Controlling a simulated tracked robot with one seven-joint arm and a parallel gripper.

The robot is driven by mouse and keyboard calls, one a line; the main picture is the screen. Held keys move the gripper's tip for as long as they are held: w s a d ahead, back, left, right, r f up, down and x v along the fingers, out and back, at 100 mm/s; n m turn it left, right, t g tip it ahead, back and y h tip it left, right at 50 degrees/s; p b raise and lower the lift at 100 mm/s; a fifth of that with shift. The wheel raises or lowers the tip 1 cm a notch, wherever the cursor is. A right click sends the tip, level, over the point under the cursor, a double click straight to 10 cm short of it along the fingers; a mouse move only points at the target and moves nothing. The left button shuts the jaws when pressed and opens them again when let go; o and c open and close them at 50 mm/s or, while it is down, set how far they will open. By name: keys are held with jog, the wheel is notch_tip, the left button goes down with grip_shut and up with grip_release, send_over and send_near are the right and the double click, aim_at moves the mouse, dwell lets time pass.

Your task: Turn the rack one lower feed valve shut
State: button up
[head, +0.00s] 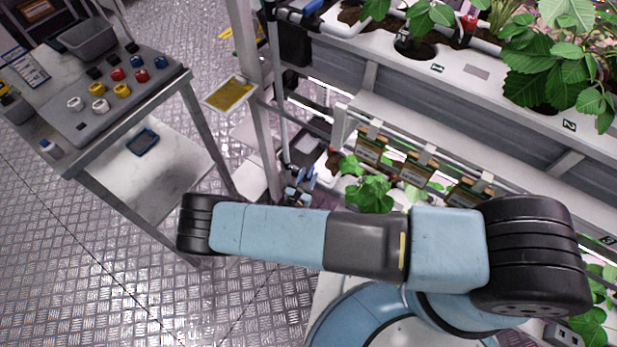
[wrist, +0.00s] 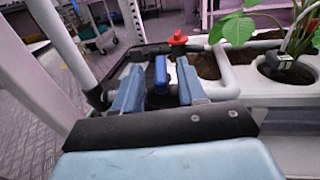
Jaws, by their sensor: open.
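In the wrist view my gripper (wrist: 159,80) is open, with one blue finger on each side of a blue valve handle (wrist: 160,70). The handle stands between the fingers, and gaps show on both sides. The valve body under it is mostly hidden by the gripper and dark fittings. In the head view a small blue handle (head: 309,174) shows low at the rack's left end, beside the lower tier. My gripper is hard to make out there, low behind my arm.
A red knob (wrist: 178,38) sits on the pipework just beyond the handle. A white planter (wrist: 285,88) with a leafy plant is at right. A rack post (wrist: 60,50) stands close at left. In the head view a side table (head: 160,92) holds coloured caps; patterned floor lies open.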

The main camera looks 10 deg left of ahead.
grip_shut()
dwell(0.4)
jog(key=shift+w+a+m+g+h, duration=0.15)
jog(key=shift+m+g+h, duration=0.25)
jog(key=shift+m+h, duration=1)
jog(key=shift+n+h, duration=0.3)
grip_release()
